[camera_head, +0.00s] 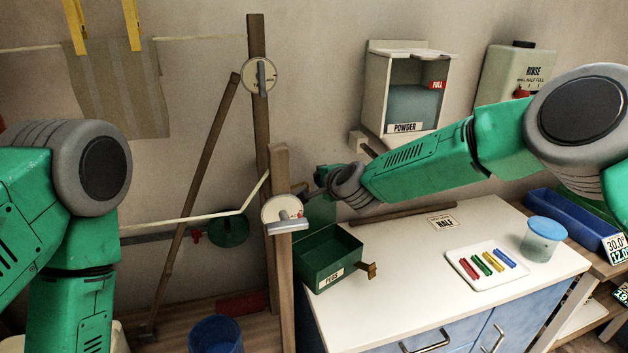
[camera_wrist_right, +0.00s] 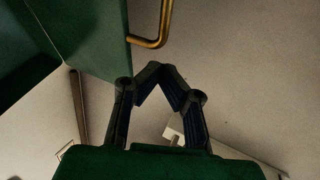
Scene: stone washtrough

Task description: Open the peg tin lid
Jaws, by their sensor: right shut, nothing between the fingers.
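The peg tin (camera_head: 332,277) is a green box labelled PEGS on the left end of the white counter. Its top is open and the dark inside shows. A green panel, apparently its lid (camera_head: 320,214), stands raised at the back. In the wrist view the green lid (camera_wrist_right: 98,35) fills the upper left, with a brass handle (camera_wrist_right: 151,38) at its edge. My left gripper is out of view.
A wooden post (camera_head: 284,240) with a dial stands close left of the tin. A brass tab (camera_head: 369,271) sticks out at the tin's right. A white tray (camera_head: 462,267) of coloured pegs and a blue-lidded tub (camera_head: 542,238) stand right. The counter between is clear.

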